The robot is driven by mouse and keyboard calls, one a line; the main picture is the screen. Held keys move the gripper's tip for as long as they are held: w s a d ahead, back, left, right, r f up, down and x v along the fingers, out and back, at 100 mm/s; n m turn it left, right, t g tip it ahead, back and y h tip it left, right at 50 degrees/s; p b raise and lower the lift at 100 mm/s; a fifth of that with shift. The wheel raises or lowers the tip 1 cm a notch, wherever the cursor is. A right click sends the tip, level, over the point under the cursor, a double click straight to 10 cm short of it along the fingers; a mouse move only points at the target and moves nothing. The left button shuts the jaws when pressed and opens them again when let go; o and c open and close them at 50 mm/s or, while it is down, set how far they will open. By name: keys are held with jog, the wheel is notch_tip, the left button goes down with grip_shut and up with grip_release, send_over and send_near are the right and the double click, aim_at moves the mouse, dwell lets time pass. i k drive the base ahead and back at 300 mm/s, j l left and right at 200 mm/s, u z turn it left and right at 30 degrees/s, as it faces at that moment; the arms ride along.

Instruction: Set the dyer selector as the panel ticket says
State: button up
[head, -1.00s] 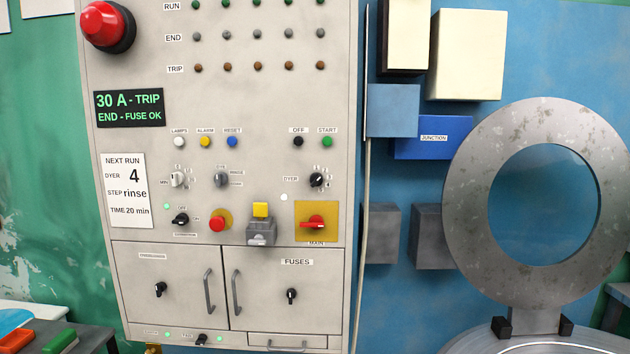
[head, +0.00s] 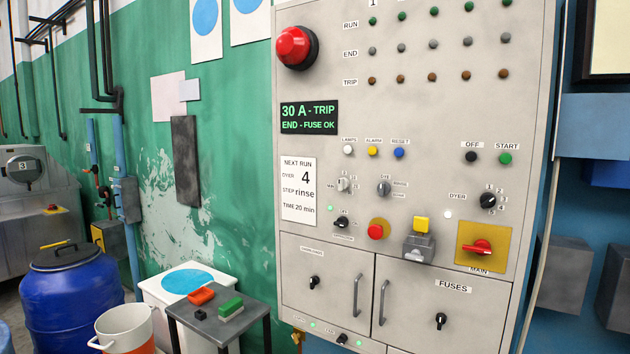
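The dyer selector (head: 488,201) is a small black rotary knob labelled DYER, on the right side of the grey control panel (head: 420,120). Small position numbers ring it; its pointer setting is too small to read surely. The ticket (head: 298,191) is a white card on the panel's left side. It reads NEXT RUN, DYER 4, STEP rinse, TIME 20 min. A black display (head: 309,117) above it reads 30 A - TRIP, END - FUSE OK. My gripper is not in view.
A small dark table (head: 222,318) with red and green blocks stands left of the panel. A white-topped bin (head: 160,290), an orange bucket (head: 127,335) and a blue drum (head: 72,300) stand farther left. A red main switch (head: 480,247) sits below the selector.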

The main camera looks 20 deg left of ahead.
aim_at(487, 200)
jog(key=z, duration=0.5)
jog(key=i+j+z, duration=0.15)
jog(key=j, duration=0.15)
jog(key=i+j+z, duration=0.35)
jog(key=j, duration=0.25)
jog(key=k+l, duration=0.05)
